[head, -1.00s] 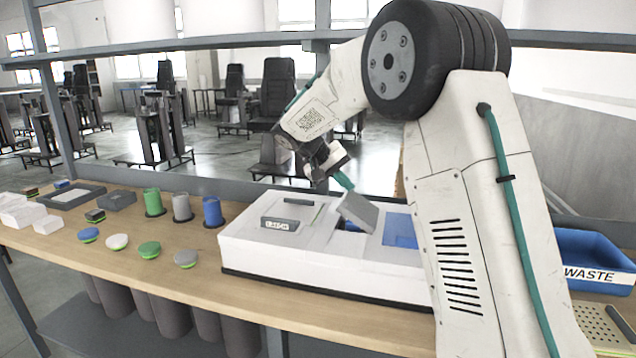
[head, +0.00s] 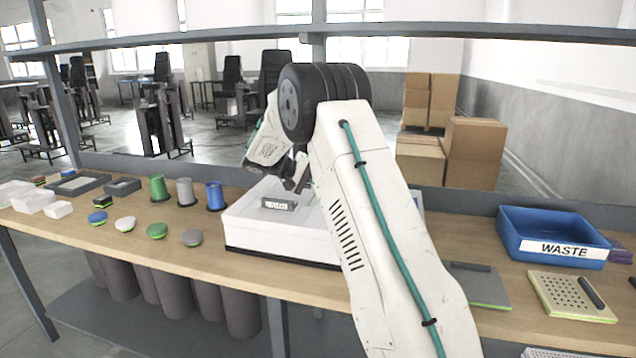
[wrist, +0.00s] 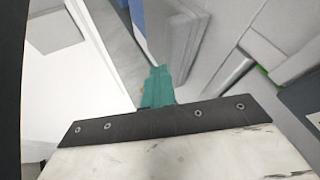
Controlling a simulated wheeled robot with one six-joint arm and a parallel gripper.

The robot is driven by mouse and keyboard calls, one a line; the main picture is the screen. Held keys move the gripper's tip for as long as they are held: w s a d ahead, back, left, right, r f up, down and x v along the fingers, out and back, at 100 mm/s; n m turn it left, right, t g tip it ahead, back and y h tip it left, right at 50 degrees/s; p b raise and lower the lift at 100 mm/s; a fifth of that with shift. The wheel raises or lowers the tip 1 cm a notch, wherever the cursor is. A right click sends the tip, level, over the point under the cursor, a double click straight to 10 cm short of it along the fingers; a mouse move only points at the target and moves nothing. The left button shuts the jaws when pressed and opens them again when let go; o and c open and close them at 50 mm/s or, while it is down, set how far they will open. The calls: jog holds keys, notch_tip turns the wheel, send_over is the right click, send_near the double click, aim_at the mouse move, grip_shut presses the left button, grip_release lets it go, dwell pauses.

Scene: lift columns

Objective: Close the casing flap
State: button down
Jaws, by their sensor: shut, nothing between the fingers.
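The white casing (head: 270,238) stands on the workbench, its right part hidden behind my arm. A small labelled grey block (head: 278,204) shows on its top. The casing flap cannot be made out in the head view, where my arm covers that area. In the wrist view, grey panels (wrist: 172,30) lie just beyond my gripper (wrist: 158,86); one may be the flap, but I cannot tell its angle. My gripper's teal fingers are shut and empty, close to these panels. Whether they touch is unclear. In the head view, the fingertips are mostly hidden by my arm.
Green, grey and blue cups (head: 187,192) and several round discs (head: 157,231) stand left of the casing. A blue WASTE bin (head: 550,238) and a perforated plate (head: 570,296) are at the right. A shelf beam (head: 200,36) crosses above the bench.

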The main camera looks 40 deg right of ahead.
jog(key=shift+a+f, duration=0.1)
jog(key=shift+f, duration=0.05)
jog(key=shift+w+r, duration=0.1)
jog(key=shift+r, duration=0.45)
jog(key=r+v, duration=0.2)
jog(key=v, duration=0.9)
jog(key=shift+d, duration=0.35)
